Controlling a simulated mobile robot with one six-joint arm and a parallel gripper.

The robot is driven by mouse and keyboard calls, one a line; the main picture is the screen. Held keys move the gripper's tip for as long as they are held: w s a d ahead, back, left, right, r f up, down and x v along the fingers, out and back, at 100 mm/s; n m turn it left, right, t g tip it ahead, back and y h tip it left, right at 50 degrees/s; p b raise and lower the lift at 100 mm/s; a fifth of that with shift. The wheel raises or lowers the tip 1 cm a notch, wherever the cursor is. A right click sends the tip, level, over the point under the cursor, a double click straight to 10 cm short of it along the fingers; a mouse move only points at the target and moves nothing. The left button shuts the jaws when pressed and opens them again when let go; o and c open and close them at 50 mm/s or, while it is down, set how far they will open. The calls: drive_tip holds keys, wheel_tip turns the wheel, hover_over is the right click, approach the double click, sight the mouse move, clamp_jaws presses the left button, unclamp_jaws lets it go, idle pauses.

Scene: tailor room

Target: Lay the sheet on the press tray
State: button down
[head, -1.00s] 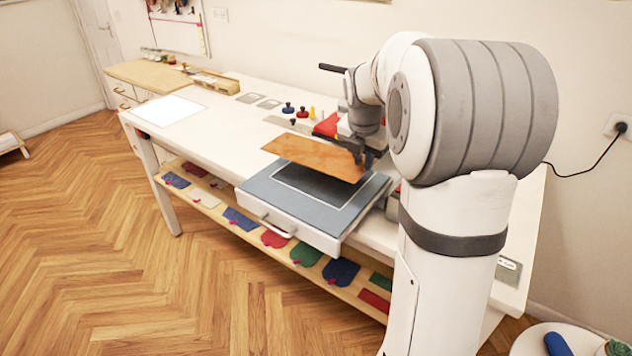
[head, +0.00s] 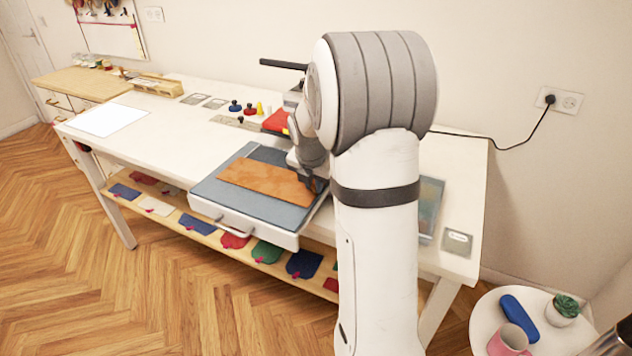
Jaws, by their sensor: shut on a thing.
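The brown leather-like sheet (head: 262,178) is over the grey-blue press tray (head: 222,203), within its outline. It looks nearly flat and very close to the tray surface; I cannot tell whether it touches all over. My gripper (head: 314,186) is shut on the sheet's right edge, and my arm partly hides the fingers. The tray is pulled out at the table's front, with a handle on its front face. The sheet covers the marked outline on the tray.
The white table (head: 160,140) holds a white sheet (head: 108,119) at the left and small coloured knobs (head: 250,108) behind the tray. A shelf below holds several coloured pieces. A round side table (head: 488,312) with a pink mug (head: 510,340) stands at the right.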

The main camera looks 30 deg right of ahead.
drive_tip(key=c, duration=1.4)
unclamp_jaws()
drive_tip(key=shift+o, duration=0.2)
drive_tip(key=v, duration=1.1)
drive_tip(key=s+a+f+m+y, duration=0.1)
drive_tip(key=s+a+m, duration=0.5)
drive_tip(key=s+m, duration=0.5)
drive_tip(key=s+a+f+m+y, duration=0.1)
drive_tip(key=s+a+f+m, duration=0.1)
drive_tip(key=s+a+m, duration=0.5)
drive_tip(key=s+m, duration=0.5)
drive_tip(key=m, duration=0.2)
drive_tip(key=shift+s+a+m, duration=0.2)
drive_tip(key=shift+s+m, duration=0.1)
